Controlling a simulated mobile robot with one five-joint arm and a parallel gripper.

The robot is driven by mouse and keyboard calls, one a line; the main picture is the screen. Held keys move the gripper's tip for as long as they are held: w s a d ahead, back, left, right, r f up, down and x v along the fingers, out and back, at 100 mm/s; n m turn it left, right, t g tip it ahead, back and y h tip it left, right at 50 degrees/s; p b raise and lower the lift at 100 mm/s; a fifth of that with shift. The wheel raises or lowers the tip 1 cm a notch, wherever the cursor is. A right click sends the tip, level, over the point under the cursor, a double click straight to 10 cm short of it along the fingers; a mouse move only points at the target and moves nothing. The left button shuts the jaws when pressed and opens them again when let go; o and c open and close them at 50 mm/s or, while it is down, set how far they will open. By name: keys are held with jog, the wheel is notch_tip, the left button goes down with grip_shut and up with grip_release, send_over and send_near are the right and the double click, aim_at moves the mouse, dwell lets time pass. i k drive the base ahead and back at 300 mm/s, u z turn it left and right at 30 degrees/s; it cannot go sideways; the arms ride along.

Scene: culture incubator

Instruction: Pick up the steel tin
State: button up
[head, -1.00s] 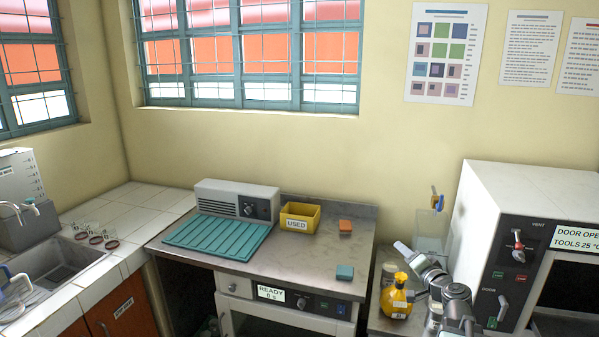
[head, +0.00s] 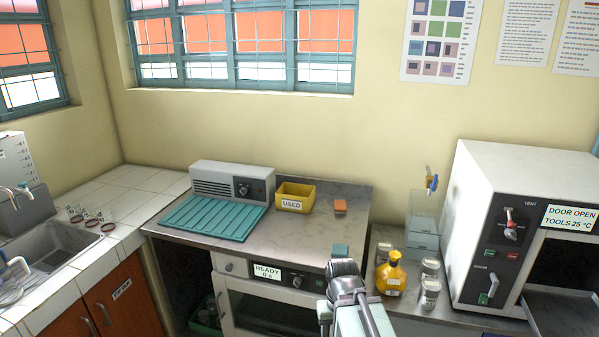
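Grey metal cylindrical tins with pale labels stand on the right counter around a yellow bottle. One tin (head: 430,296) is in front and to the right of the bottle, another tin (head: 430,267) is just behind it, and a third tin (head: 384,252) is at the back left. I cannot tell which is the steel tin, as the labels are too small to read. My arm rises at the bottom centre, left of the tins and apart from them in the picture.
The yellow bottle (head: 391,274) stands close among the tins. A white incubator (head: 500,190) with an open door (head: 570,320) is on the right. A clear dispenser (head: 423,215) stands behind. A teal block (head: 340,251), orange block (head: 340,206) and yellow bin (head: 296,197) are on the middle bench.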

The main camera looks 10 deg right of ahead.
aim_at(431, 287)
jog(key=u, duration=1.9)
jog(key=k, duration=1.25)
jog(key=z, duration=0.4)
jog(key=i, duration=1)
jog(key=u, duration=0.05)
